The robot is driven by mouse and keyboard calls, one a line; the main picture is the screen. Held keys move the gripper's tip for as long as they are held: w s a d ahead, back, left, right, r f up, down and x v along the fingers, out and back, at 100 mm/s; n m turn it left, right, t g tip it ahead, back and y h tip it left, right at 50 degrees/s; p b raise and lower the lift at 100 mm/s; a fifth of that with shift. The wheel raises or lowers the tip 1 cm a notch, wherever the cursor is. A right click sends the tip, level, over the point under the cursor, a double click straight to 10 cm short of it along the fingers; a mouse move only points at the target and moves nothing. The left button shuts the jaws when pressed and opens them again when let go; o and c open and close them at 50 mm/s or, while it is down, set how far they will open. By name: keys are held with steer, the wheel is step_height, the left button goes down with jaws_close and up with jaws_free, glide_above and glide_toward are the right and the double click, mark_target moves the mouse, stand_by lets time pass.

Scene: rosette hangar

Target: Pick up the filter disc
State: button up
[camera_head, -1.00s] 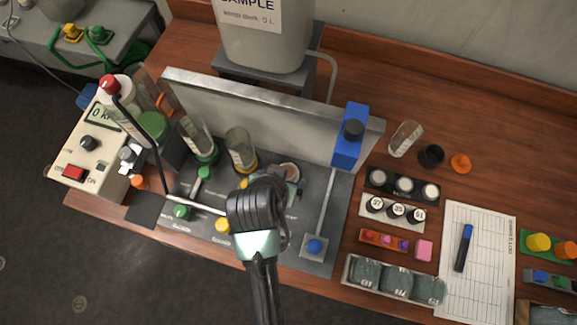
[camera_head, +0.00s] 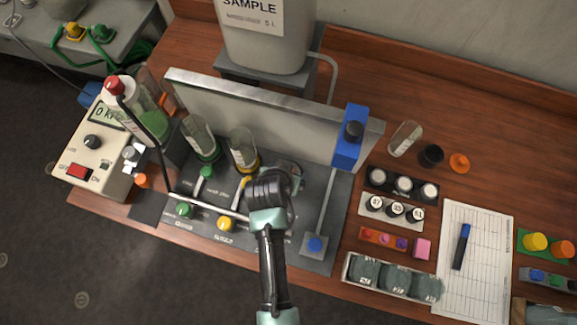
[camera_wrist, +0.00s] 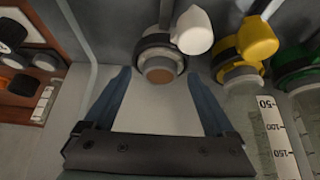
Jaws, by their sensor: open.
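In the wrist view, a round brown face (camera_wrist: 160,71) sits in a grey ring below a white valve handle (camera_wrist: 193,30). It may be the filter disc, but I cannot tell for certain. My gripper (camera_wrist: 159,84) is open, with its two blue-grey fingers spread on either side of that face, and nothing shows held between them. In the head view, my gripper (camera_head: 268,188) is over the dark valve rig. The hand hides its own fingertips and part of the round fitting (camera_head: 290,173) there.
A metal panel (camera_head: 270,112) stands behind the rig. Graduated cylinders (camera_head: 201,140) stand left of my gripper, and a blue clamp (camera_head: 348,138) to the right. Small racks (camera_head: 392,208) and a paper sheet (camera_head: 476,255) lie further right. Bare wood shows at the back right.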

steer(key=c, duration=1.4)
steer(key=shift+r, duration=0.1)
